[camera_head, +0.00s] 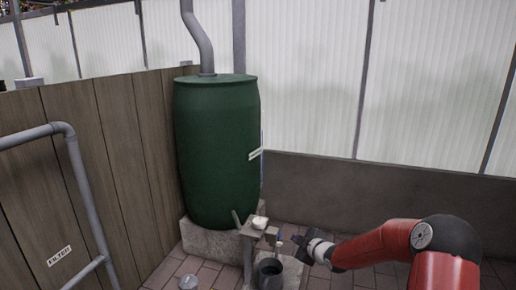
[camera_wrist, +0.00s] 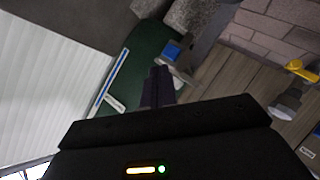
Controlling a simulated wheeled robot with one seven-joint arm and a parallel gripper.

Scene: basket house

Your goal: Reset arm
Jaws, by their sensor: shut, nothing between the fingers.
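My red arm (camera_head: 390,243) reaches in from the lower right in the head view. My gripper (camera_head: 297,240) is at its end, in front of and to the right of the green barrel. In the wrist view my gripper (camera_wrist: 158,86) shows as two dark fingers close together, shut and empty. A small blue piece (camera_wrist: 172,50) lies just beyond the fingertips in the wrist view. Whether the fingers touch it cannot be told.
The green barrel (camera_head: 216,150) stands on a stone block (camera_head: 205,240) by a wooden fence (camera_head: 100,160). A small post stand (camera_head: 247,250) and a dark bucket (camera_head: 270,272) are close below my gripper. Grey pipes (camera_head: 85,190) run at left. Paving (camera_head: 350,278) is open at right.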

